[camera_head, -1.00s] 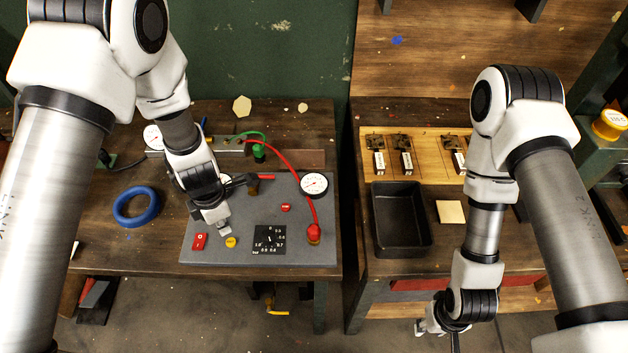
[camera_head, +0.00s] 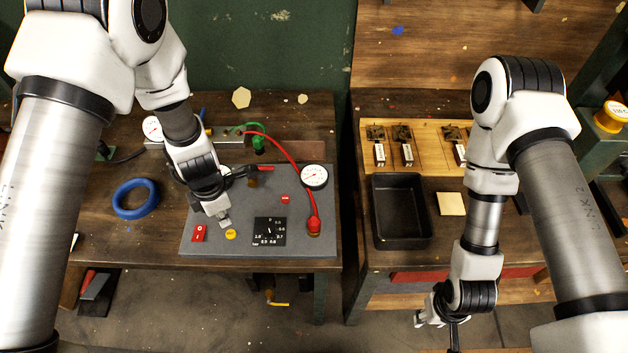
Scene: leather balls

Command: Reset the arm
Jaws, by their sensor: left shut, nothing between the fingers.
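My left arm comes in from the left, and its gripper (camera_head: 224,218) is shut and empty. It hangs low over the grey panel (camera_head: 318,249), just above the yellow button (camera_head: 231,234) and right of the red switch (camera_head: 199,233). I cannot tell whether its tip touches the panel. My right arm hangs down at the right. Its gripper (camera_head: 432,321) is below the front edge of the right table, small and partly hidden by its own wrist, so its fingers are unclear.
The panel also carries a black dial (camera_head: 269,232), a gauge (camera_head: 314,177) and a red hose (camera_head: 291,166). A blue ring (camera_head: 135,199) lies left of the panel. On the right table are a black tray (camera_head: 399,243) and a wooden board (camera_head: 427,167).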

